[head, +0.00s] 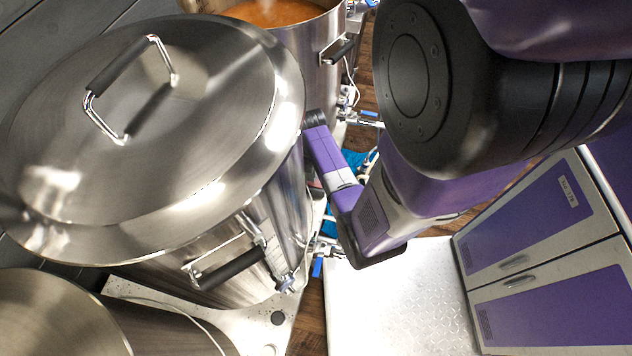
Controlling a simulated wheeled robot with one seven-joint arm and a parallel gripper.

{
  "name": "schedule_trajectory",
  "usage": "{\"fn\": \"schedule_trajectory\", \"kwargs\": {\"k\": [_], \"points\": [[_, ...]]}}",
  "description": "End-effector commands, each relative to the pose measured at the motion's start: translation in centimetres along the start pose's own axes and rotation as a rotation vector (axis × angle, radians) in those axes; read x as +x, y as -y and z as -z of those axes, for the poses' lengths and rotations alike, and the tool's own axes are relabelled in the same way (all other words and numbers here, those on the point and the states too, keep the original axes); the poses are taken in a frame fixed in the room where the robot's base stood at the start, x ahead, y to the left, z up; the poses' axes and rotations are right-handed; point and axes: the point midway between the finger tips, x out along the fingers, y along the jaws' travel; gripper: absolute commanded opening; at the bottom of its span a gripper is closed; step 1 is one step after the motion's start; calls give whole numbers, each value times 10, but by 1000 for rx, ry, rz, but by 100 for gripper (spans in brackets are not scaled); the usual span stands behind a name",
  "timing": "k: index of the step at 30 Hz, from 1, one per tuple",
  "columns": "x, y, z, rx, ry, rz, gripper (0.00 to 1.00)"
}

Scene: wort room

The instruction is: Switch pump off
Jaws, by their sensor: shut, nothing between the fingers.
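My gripper (315,119) reaches in beside the large lidded steel kettle (290,185), its dark tip close to the kettle's right side. The fingers look closed, with nothing seen between them. I cannot tell whether the tip touches anything. I cannot make out a pump or its switch. Blue parts (356,160) and pipework show behind my gripper, largely covered by my arm, and I cannot tell whether they belong to the pump.
An open kettle (290,40) with orange-brown liquid stands behind. Another steel vessel (50,315) is at the lower left. A blue valve handle (317,267) sits low by the lidded kettle. Purple-doored cabinets (540,230) and a white textured surface (390,300) are at the right.

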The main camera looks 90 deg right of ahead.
Motion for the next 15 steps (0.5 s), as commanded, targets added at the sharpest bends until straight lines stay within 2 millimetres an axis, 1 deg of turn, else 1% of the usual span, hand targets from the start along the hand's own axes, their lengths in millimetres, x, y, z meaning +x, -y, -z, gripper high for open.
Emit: {"fn": "schedule_trajectory", "kwargs": {"k": [15], "points": [[16,0,0,-1,0,0,0]]}}
